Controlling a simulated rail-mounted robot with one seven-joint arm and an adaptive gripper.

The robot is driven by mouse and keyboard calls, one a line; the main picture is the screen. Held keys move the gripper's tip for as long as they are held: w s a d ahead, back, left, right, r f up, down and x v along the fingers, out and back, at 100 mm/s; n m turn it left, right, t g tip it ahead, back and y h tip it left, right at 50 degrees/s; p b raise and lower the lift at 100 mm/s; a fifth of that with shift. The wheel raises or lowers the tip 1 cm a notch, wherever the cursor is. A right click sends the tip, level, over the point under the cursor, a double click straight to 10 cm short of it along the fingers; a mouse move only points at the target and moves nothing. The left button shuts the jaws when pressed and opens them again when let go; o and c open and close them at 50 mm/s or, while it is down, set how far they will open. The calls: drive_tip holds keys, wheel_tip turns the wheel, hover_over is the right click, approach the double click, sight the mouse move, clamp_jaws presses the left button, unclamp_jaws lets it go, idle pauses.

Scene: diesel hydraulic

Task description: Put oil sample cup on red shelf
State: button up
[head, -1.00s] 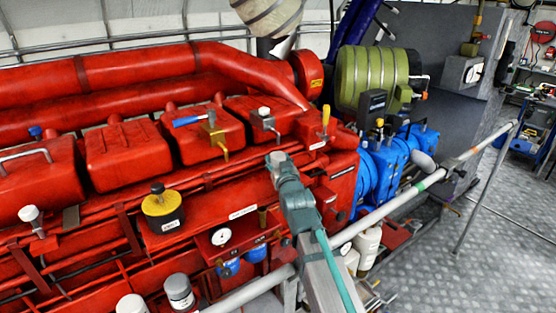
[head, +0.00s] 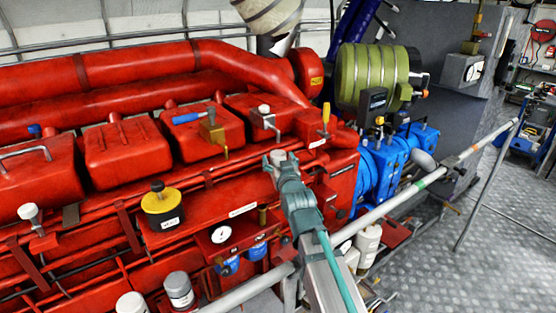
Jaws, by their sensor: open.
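My gripper (head: 281,161) is at the end of my grey-green arm, over the right part of the red engine. Its fingers are open. A small pale, round-topped thing (head: 279,156) shows at the fingertips and may be the oil sample cup; its lower part is hidden. I cannot tell whether the fingers touch it. The red ledge (head: 215,205) along the engine's front, to the left of my gripper, may be the red shelf.
A white gauge (head: 221,234) and blue filters (head: 229,266) are below the ledge. A grey-capped container (head: 179,290) is at the bottom. Valve handles, one blue (head: 188,118), rise behind the ledge. A pale rail (head: 385,218) crosses in front. Part of the ledge is bare.

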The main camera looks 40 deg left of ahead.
drive_tip(key=b+v, duration=0.3)
drive_tip(key=v, duration=0.8)
drive_tip(key=shift+s, duration=0.1)
